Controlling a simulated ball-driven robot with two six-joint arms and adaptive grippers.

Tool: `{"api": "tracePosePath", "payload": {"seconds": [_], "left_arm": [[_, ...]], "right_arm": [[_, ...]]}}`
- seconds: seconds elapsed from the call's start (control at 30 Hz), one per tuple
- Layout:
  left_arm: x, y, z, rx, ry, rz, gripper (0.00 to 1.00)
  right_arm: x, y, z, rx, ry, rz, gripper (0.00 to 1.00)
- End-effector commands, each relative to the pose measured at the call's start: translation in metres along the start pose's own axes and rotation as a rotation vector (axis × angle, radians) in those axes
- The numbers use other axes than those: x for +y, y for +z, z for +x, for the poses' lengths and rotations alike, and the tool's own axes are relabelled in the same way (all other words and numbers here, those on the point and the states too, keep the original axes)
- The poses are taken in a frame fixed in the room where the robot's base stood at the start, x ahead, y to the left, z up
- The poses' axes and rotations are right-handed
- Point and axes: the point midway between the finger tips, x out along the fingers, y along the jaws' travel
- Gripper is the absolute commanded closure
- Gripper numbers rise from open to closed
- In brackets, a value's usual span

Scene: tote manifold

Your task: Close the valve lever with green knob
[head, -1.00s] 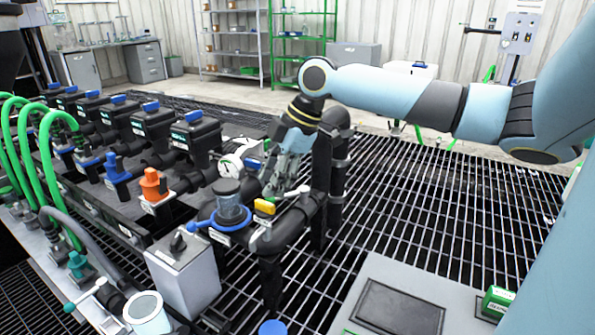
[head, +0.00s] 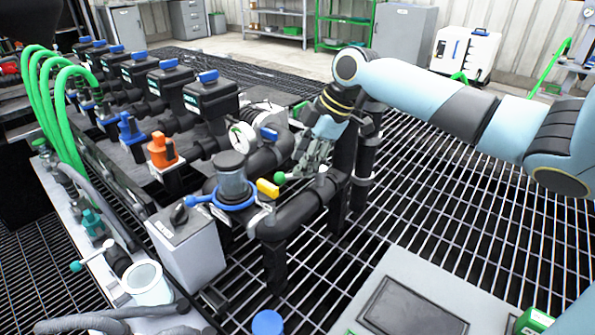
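A green round knob (head: 280,177) sits at the left end of a thin pale lever on the black pipe (head: 300,212), in the middle of the head view. The lever runs right from the knob, lying across the pipe's line. My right gripper (head: 310,166) reaches down from the upper right, with its grey fingers just behind and above the lever. The fingers overlap each other and the pipework, so I cannot tell whether they are open or touch the lever. My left gripper is not in view.
A yellow handle (head: 267,188) and a clear cylinder with a blue ring (head: 233,182) stand close left of the knob. A grey box (head: 187,240) is nearer. A round gauge (head: 242,137) and black valves with blue handles lie beyond. Open grating (head: 440,200) spreads right.

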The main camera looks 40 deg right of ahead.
Motion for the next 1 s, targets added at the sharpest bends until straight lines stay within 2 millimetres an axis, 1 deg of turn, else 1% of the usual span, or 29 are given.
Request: {"api": "tracePosePath", "payload": {"seconds": [0.03, 0.2, 0.33, 0.53, 0.57, 0.83, 1.0], "left_arm": [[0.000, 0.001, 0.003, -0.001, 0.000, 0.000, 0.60], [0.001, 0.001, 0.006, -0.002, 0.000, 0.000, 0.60], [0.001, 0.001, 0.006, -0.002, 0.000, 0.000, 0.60], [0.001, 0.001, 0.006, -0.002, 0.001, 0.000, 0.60], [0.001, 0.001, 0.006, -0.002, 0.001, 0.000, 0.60], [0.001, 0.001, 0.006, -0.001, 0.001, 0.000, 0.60], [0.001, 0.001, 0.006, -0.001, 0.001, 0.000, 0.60]], "right_arm": [[-0.001, -0.001, 0.010, 0.004, -0.003, 0.002, 0.63], [0.000, -0.001, 0.028, 0.002, 0.000, 0.000, 0.63], [0.000, 0.000, 0.032, 0.000, 0.000, -0.001, 0.63], [0.000, 0.000, 0.032, 0.000, 0.000, -0.001, 0.63], [0.000, 0.000, 0.032, 0.000, 0.000, -0.001, 0.64], [0.000, 0.000, 0.032, 0.000, 0.000, -0.001, 0.99], [0.000, 0.000, 0.032, 0.000, -0.001, 0.000, 1.00]]}}
